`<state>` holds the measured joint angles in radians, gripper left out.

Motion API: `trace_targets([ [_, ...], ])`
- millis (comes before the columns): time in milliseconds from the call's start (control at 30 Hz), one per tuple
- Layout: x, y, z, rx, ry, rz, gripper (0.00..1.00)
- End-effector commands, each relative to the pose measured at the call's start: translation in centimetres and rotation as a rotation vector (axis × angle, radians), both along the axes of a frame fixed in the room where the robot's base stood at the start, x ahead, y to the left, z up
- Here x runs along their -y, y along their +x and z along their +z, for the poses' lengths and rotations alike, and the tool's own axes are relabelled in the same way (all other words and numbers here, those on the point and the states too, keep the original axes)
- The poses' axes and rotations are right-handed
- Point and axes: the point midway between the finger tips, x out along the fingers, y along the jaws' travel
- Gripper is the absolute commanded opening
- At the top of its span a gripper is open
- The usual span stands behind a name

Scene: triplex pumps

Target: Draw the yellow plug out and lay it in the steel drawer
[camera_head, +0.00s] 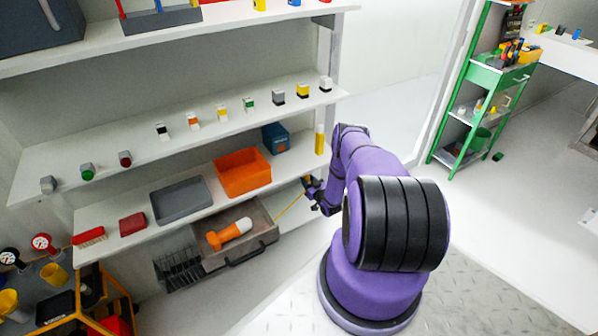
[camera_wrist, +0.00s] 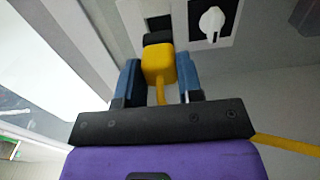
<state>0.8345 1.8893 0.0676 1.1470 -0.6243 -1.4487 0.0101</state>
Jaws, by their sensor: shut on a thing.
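The yellow plug (camera_wrist: 159,62) is between the two blue fingers of my gripper (camera_wrist: 160,82), which is shut on it. Its dark front end faces a black socket (camera_wrist: 158,22) in a white wall plate; I cannot tell whether it is seated or just clear. In the head view my gripper (camera_head: 310,186) is at the right end of the lower shelf, and the plug is mostly hidden there. A yellow cord (camera_head: 290,206) runs down left from it towards the drawer. The steel drawer (camera_head: 262,238) is pulled open below the shelf and holds an orange and white tool (camera_head: 229,233).
A white rotary knob (camera_wrist: 211,22) is beside the socket. A wire basket (camera_head: 179,268) hangs left of the drawer. An orange bin (camera_head: 243,176), a grey tray (camera_head: 181,201) and a blue box (camera_head: 276,138) stand on the shelf above. The drawer has some bare floor around the tool.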

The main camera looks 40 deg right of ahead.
Motion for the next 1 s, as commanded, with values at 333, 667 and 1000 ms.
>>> trace_targets([
  [333, -0.3, -1.2, 0.0, 0.000, 0.000, 0.000, 0.10],
  [667, -0.4, -1.7, 0.0, 0.000, -0.001, -0.001, 0.10],
  [1000, 0.7, -2.7, 0.1, 0.000, 0.001, -0.057, 0.10],
])
